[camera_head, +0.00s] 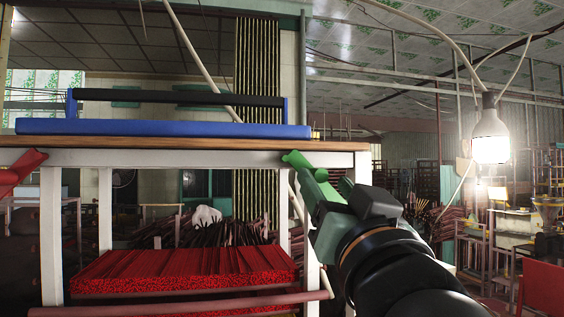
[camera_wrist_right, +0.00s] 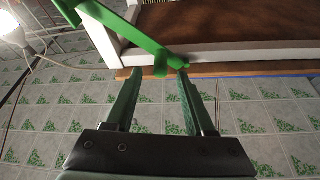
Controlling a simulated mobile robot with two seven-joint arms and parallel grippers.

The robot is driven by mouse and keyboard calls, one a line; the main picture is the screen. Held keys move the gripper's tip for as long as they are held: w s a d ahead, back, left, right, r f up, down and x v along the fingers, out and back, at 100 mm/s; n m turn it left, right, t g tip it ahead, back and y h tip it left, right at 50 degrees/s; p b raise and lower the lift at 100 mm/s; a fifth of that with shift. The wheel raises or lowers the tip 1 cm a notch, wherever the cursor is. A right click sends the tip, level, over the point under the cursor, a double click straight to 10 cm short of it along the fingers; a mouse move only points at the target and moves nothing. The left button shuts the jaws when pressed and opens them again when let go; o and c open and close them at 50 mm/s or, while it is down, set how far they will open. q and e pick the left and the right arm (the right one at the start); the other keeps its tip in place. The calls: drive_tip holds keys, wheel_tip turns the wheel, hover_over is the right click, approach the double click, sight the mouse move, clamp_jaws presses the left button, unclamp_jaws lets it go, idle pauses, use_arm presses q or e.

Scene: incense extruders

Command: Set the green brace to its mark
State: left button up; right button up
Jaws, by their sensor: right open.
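The green brace (camera_head: 296,159) is at the right end of the wooden-topped table, just under the top's edge. In the right wrist view the brace (camera_wrist_right: 124,34) is a slanted green bar with a short round peg by its end. My right gripper (camera_head: 317,181) reaches up to it from the lower right. In the wrist view the open right gripper (camera_wrist_right: 159,72) has its fingertips on either side of the peg end; I cannot tell whether they touch it. No mark for the brace can be made out. My left gripper is not in view.
The table's brown top (camera_head: 190,143) carries a blue bar (camera_head: 160,127) and a black bar. A red brace-like part (camera_head: 22,166) is at its left end. A stack of red incense sticks (camera_head: 185,268) lies below. A lit bulb (camera_head: 490,135) hangs at the right.

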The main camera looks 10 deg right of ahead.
sight(324, 179)
drive_tip(key=shift+p+x, duration=0.4)
drive_tip(key=shift+x, duration=1.5)
clamp_jaws()
